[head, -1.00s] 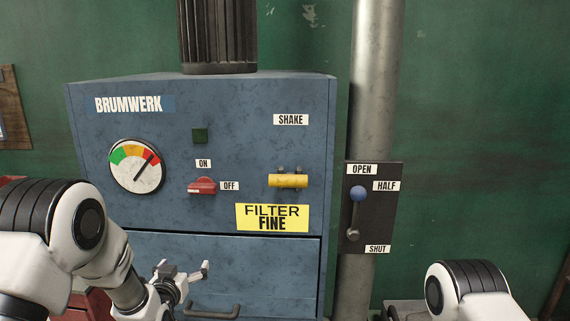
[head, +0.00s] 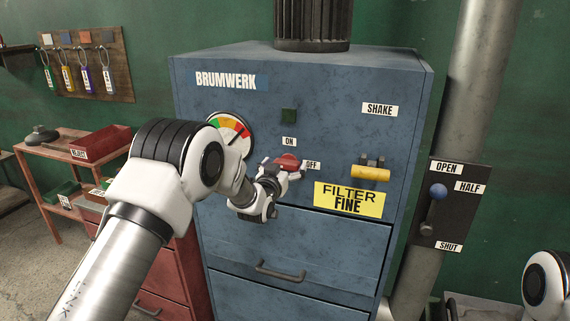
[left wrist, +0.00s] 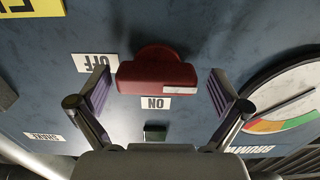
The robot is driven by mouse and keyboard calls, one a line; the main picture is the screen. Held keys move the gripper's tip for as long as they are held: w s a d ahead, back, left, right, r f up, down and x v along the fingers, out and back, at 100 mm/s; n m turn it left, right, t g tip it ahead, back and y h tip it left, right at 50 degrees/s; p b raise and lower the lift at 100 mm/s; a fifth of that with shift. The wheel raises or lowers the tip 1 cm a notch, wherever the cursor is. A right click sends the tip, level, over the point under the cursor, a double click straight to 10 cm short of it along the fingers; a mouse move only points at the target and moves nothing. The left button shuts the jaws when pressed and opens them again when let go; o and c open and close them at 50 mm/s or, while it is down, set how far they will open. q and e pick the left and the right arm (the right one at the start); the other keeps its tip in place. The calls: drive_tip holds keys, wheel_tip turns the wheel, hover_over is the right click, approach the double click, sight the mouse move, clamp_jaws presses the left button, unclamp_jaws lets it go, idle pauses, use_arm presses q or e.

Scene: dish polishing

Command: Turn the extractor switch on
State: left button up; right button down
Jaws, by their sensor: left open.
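The extractor switch is a red handle (head: 288,161) on the blue BRUMWERK cabinet, between the ON label (head: 289,141) and the OFF label (head: 312,165). Its bar lies roughly level. My left gripper (head: 281,169) is open in front of it. In the left wrist view, which is turned nearly upside down, the red switch (left wrist: 158,70) sits between the two spread purple-padded fingers (left wrist: 159,96). A gap shows on each side of the switch, and no contact is visible. A dark green square lamp (head: 288,115) is above. My right gripper is out of view.
A yellow shake handle (head: 370,173) and the FILTER FINE sign (head: 348,200) are right of the switch. A gauge (head: 229,130) is partly behind my left arm. A blue-knobbed lever (head: 436,195) is on the pipe at right. A red trolley (head: 50,155) stands at left.

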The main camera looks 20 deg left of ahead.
use_arm(q)
drive_tip(key=shift+w+d, duration=0.1)
drive_tip(key=shift+d, duration=0.1)
drive_tip(key=c, duration=1.1)
drive_tip(key=shift+f, duration=0.1)
